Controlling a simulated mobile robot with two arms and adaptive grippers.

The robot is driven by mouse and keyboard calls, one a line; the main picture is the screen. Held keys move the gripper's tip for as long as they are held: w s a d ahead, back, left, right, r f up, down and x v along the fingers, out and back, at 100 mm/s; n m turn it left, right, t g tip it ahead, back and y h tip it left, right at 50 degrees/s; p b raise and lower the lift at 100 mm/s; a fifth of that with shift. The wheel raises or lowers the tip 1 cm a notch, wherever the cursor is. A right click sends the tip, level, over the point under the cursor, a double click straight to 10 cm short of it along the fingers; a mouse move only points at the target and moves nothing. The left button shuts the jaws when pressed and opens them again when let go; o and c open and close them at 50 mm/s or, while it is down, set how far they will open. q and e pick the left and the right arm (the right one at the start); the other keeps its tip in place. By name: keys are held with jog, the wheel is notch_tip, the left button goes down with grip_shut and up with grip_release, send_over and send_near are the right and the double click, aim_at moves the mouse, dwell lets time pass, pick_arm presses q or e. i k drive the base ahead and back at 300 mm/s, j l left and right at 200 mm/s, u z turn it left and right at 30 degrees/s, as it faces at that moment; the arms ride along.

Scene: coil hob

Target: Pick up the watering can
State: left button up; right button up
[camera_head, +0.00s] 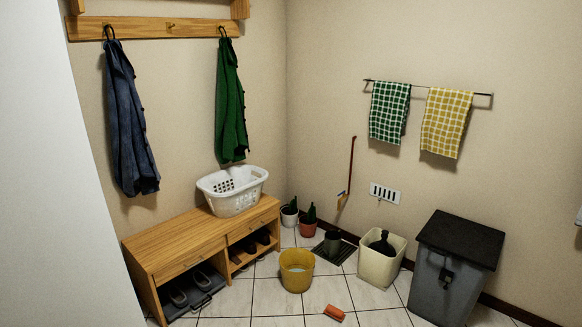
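No thing here is plainly a watering can. A small dark green vessel (332,243) stands on a dark mat on the floor near the back corner; its spout or handle cannot be made out. A dark object with a narrow top (382,244) sits inside a cream bin (377,269) to its right, and its lower part is hidden by the bin wall. Either may be the watering can; I cannot tell which. Neither of my grippers shows in the head view.
A yellow bucket (296,278) and an orange cylinder (334,312) are on the tiled floor. A wooden bench (170,240) with a white basket (232,197) is left. A grey lidded bin (445,285) stands right. Potted plants (308,226) stand in the corner.

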aim_at(332, 247)
jog(key=i+z, duration=0.1)
jog(key=i, duration=0.4)
jog(key=i+j, duration=0.15)
jog(key=i, duration=0.4)
jog(key=i+z, duration=0.15)
jog(key=i, duration=0.35)
jog(key=i+j, duration=0.2)
jog(key=i, duration=0.35)
jog(key=z, duration=0.05)
